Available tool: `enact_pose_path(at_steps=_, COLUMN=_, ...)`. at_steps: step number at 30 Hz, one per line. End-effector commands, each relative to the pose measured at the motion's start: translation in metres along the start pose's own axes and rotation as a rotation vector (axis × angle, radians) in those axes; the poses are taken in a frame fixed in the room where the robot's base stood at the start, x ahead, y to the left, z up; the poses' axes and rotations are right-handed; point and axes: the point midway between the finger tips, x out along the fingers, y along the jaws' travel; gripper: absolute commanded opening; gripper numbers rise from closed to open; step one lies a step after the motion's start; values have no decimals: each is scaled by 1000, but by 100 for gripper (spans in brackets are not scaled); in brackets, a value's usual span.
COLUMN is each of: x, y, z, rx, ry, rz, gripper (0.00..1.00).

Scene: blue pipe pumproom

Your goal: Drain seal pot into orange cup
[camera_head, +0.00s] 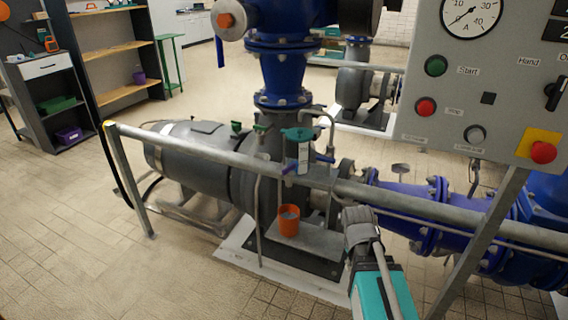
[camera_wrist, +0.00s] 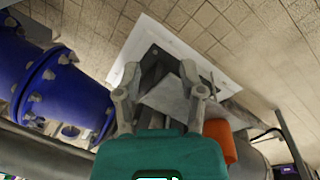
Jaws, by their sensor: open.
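The seal pot (camera_head: 304,152) is a clear upright cylinder with a teal cap, fixed beside the pump in the head view. A small purple-blue lever (camera_head: 290,169) is at its lower left and a blue one (camera_head: 325,158) at its right. The orange cup (camera_head: 288,222) stands upright on the grey pump base below the pot; its inside looks greyish. In the wrist view the cup (camera_wrist: 222,138) is partly hidden at the right of my gripper. My gripper (camera_wrist: 160,74) is open and empty, fingers spread. In the head view my gripper (camera_head: 358,218) is right of the cup, apart from it.
A grey handrail (camera_head: 230,158) crosses in front of the pump and pot. The control panel (camera_head: 480,90) stands at the right on a slanted post. Blue pipe (camera_head: 400,200) with bolted flanges runs right of the pot. Tiled floor at the left is clear.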

Motion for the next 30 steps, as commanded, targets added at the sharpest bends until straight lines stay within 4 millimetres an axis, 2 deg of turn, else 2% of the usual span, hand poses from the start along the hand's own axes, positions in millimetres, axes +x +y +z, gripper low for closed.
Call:
enact_pose_path(at_steps=1, x=-12, y=-3, z=-13, rx=-80, ry=5, rz=39, gripper=51)
enact_pose_path(at_steps=8, x=-51, y=-21, z=-61, rx=-507, ry=-2, rz=258, gripper=51)
enact_pose_path(at_steps=14, x=-93, y=-48, z=-104, rx=-888, ry=-44, rz=465, gripper=51)
enact_pose_path(at_steps=20, x=-142, y=-85, z=-146, rx=-1253, ry=-127, rz=682, gripper=51)
enact_pose_path(at_steps=24, x=-180, y=-118, z=-173, rx=-1493, ry=-212, rz=842, gripper=51)
enact_pose_path(at_steps=30, x=-228, y=-165, z=-200, rx=-1762, ry=-353, rz=1044, gripper=51)
